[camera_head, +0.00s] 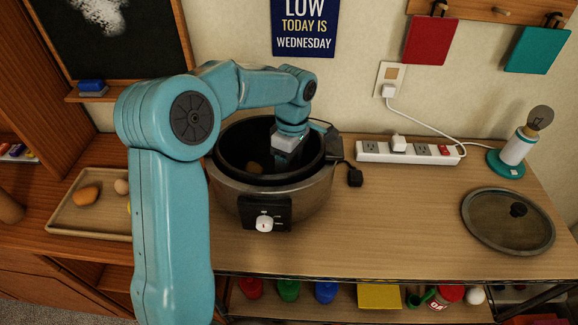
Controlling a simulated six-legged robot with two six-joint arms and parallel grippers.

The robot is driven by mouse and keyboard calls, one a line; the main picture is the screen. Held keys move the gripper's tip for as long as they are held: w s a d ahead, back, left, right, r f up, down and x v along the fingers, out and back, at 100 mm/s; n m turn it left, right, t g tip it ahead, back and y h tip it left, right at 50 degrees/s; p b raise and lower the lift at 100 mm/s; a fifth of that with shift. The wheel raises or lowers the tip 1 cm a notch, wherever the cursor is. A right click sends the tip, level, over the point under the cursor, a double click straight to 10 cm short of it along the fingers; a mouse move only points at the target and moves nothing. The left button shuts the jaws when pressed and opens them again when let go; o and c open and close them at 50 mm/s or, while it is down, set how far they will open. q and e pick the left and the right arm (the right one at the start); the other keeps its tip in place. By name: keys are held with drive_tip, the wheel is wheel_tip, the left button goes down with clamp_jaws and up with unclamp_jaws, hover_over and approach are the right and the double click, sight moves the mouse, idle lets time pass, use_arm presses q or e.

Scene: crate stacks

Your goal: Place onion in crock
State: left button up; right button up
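The crock (232,193) is a slow cooker with a dark inner pot and a metallic outer wall, standing without its lid on the wooden counter. A small brownish round thing (254,168) lies inside at the left; it may be the onion, but it is too dark to be sure. My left arm reaches over from the left, and its gripper (280,160) points down inside the crock's rim, right of the brownish thing and apparently apart from it. Its fingertips are dark and unclear, so I cannot tell whether it is open. My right gripper is out of view.
A tan tray (75,222) at left holds an orange-brown item (86,195), a small pale round item (121,187) and something yellow partly behind my arm. The glass lid (508,220), power strip (408,152) and lamp (518,148) stand at right. The counter's middle is clear.

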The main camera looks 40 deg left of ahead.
use_arm(q)
drive_tip(key=shift+a+f, duration=0.2)
drive_tip(key=shift+f, duration=0.4)
drive_tip(key=shift+d, duration=0.1)
drive_tip(key=o, duration=0.8)
drive_tip(key=shift+f, duration=0.15)
drive_tip(key=r, duration=0.4)
drive_tip(key=w+r, duration=0.1)
drive_tip(key=r, duration=0.7)
drive_tip(key=shift+w+r+p, duration=0.15)
drive_tip(key=shift+r+p, duration=0.05)
drive_tip(key=shift+p, duration=0.15)
